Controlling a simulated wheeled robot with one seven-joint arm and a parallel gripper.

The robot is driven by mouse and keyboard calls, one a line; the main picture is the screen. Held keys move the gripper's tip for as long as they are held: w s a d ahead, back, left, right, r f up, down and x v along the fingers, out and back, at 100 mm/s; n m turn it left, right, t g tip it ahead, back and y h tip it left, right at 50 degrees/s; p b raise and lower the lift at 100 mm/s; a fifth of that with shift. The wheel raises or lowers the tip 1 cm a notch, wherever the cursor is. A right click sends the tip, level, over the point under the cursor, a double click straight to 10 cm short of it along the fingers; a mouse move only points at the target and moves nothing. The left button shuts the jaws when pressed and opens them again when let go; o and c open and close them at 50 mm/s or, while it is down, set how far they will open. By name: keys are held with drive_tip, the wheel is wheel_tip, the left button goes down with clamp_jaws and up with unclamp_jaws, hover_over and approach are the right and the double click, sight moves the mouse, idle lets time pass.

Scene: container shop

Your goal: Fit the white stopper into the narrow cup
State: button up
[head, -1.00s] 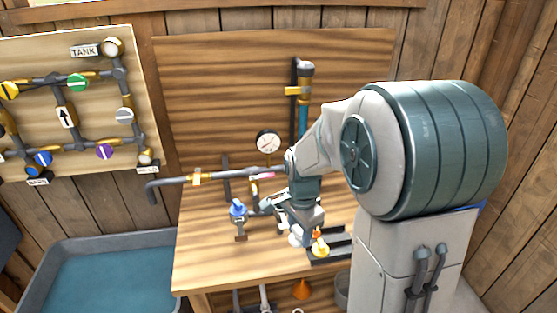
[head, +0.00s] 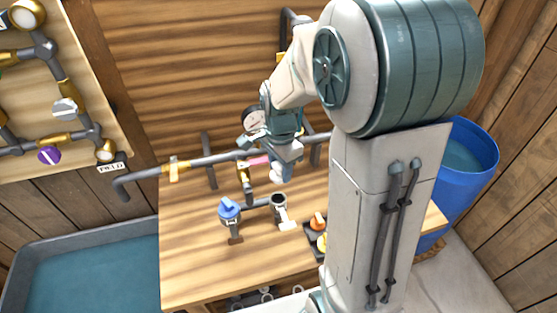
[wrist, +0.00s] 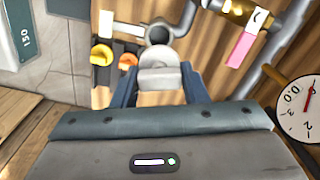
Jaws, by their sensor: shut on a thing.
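My gripper (head: 281,166) is shut on the white stopper (head: 276,175), holding it in the air above the table. In the wrist view the stopper (wrist: 160,76) sits between the two blue fingers. The narrow cup (head: 279,207) looks like an upright, open-topped pale fitting with a dark mouth, at the end of a short pipe on the table. In the head view the stopper is just above and behind the cup's mouth in the picture, apart from it. In the wrist view the cup's round mouth (wrist: 159,34) shows just beyond the stopper, which partly hides the cup.
A dark rack (head: 312,243) holds an orange stopper (head: 318,221) and a yellow stopper (head: 322,242). A blue-handled valve (head: 229,209) stands left of the cup. A long grey pipe (head: 210,160) and a gauge (wrist: 299,105) are close behind. The front left of the table (head: 195,265) is clear.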

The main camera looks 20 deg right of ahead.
drive_tip(key=shift+a+f+b, duration=0.1)
drive_tip(key=shift+f+b, duration=0.35)
drive_tip(key=shift+f, duration=0.25)
drive_tip(key=shift+f+b, duration=1.95)
drive_tip(key=shift+f, duration=0.7)
drive_tip(key=shift+f+b, duration=1.25)
drive_tip(key=shift+f, duration=0.1)
drive_tip(key=o, duration=1.1)
drive_tip(key=shift+c, duration=0.2)
wheel_tip(320, 180, up, 14)
drive_tip(key=shift+f, duration=0.1)
drive_tip(key=shift+s, duration=0.1)
